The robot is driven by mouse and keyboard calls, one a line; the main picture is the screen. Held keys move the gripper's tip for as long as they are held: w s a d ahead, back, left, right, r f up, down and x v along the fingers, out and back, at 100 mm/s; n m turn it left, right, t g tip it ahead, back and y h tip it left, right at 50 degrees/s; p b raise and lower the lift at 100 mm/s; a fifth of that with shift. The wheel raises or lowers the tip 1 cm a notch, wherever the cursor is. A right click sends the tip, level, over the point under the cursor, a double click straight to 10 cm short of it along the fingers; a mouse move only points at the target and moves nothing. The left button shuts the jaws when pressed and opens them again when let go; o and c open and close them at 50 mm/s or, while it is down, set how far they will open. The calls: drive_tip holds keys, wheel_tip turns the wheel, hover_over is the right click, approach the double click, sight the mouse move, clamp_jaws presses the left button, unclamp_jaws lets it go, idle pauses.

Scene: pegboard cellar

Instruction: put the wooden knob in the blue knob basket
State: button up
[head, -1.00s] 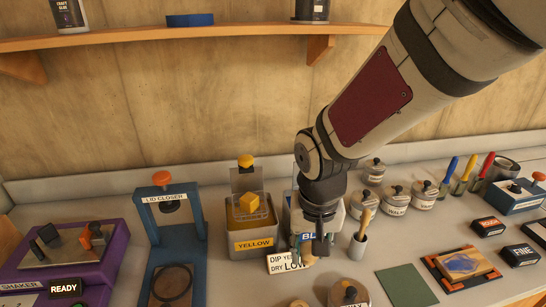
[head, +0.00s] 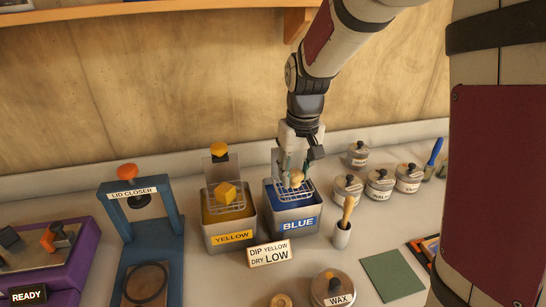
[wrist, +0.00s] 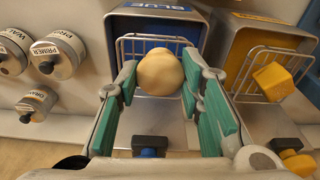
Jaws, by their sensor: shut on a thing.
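The wooden knob (wrist: 160,73) is a pale round ball held between the green-padded fingers of my gripper (wrist: 158,85) in the wrist view. In the head view the knob (head: 296,178) shows under my gripper (head: 298,172), over the blue knob basket (head: 281,193). The basket is a wire rack at the blue container (head: 299,226), labelled BLUE. In the wrist view the wire basket (wrist: 126,50) lies behind the knob, partly hidden by it and the fingers. I cannot tell whether the knob touches the basket.
The yellow container (head: 232,238) stands left of the blue one, its basket holding a yellow block (head: 226,193). A sign (head: 269,254) stands in front. A brush cup (head: 342,236) and lidded jars (head: 379,183) are at right. The blue lid closer (head: 168,225) is at left.

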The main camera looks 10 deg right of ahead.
sight(293, 176)
drive_tip(key=w, duration=0.3)
drive_tip(key=shift+d+f, duration=0.15)
drive_tip(key=shift+d, duration=0.15)
drive_tip(key=shift+f, duration=1.75)
drive_tip(key=o, duration=0.6)
drive_tip(key=shift+f, duration=0.15)
